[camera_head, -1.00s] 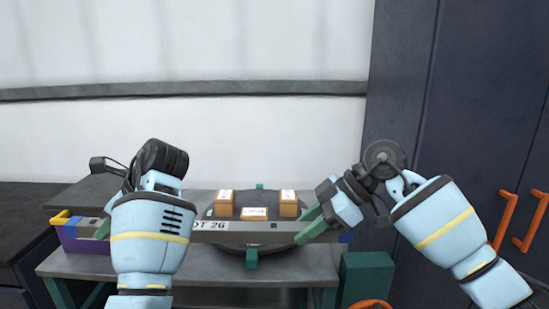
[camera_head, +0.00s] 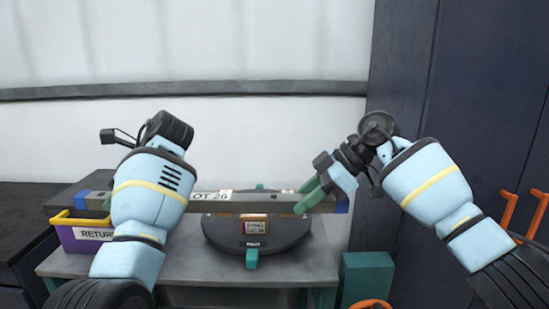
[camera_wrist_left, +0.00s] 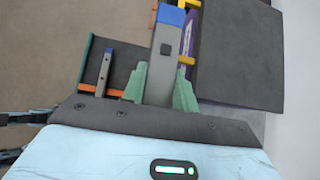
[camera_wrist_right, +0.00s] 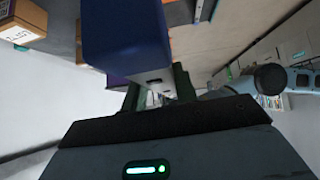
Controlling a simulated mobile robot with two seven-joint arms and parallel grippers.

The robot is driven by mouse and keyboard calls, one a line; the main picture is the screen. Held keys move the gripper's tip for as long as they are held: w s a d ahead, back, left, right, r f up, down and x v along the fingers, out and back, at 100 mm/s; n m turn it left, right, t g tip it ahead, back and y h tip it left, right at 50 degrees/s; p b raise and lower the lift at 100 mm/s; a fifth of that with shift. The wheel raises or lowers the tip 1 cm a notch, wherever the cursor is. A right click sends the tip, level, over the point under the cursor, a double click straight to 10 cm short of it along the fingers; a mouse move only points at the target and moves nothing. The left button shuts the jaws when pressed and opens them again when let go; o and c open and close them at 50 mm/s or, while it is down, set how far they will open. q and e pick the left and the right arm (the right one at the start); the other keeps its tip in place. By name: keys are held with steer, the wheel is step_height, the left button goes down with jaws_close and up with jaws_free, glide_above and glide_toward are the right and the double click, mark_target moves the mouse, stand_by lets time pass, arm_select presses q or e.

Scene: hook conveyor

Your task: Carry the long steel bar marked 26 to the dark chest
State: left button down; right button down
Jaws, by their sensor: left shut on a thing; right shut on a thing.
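The long steel bar (camera_head: 255,203) with blue ends and a label ending in "26" is held level across the front, above the grey table. My right gripper (camera_head: 312,195) is shut on the bar near its right end; in the right wrist view the bar's blue end (camera_wrist_right: 125,40) fills the upper middle. My left gripper (camera_wrist_left: 160,85) is shut on the bar near its left end, between green fingers; in the head view my forearm hides it. A dark chest-like unit with drawers (camera_head: 22,225) stands at the far left, partly cut off.
A round dark turntable (camera_head: 220,238) with orange boxes, mostly hidden by the bar, sits on the grey table (camera_head: 185,262). A purple bin with yellow rim (camera_head: 78,236) stands at left. A tall dark cabinet (camera_head: 480,100) with orange handles is right; a green box (camera_head: 366,275) stands below.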

arm_select(q)
steer(key=shift+w+d+r, duration=0.1)
steer(key=shift+w+r, duration=0.1)
steer(key=shift+r, duration=0.1)
arm_select(e)
steer(key=shift+w+a+r, duration=0.15)
steer(key=shift+r, duration=0.2)
arm_select(q)
steer(key=shift+s+r, duration=0.1)
steer(key=shift+s, duration=0.05)
arm_select(e)
steer(key=shift+r, duration=0.15)
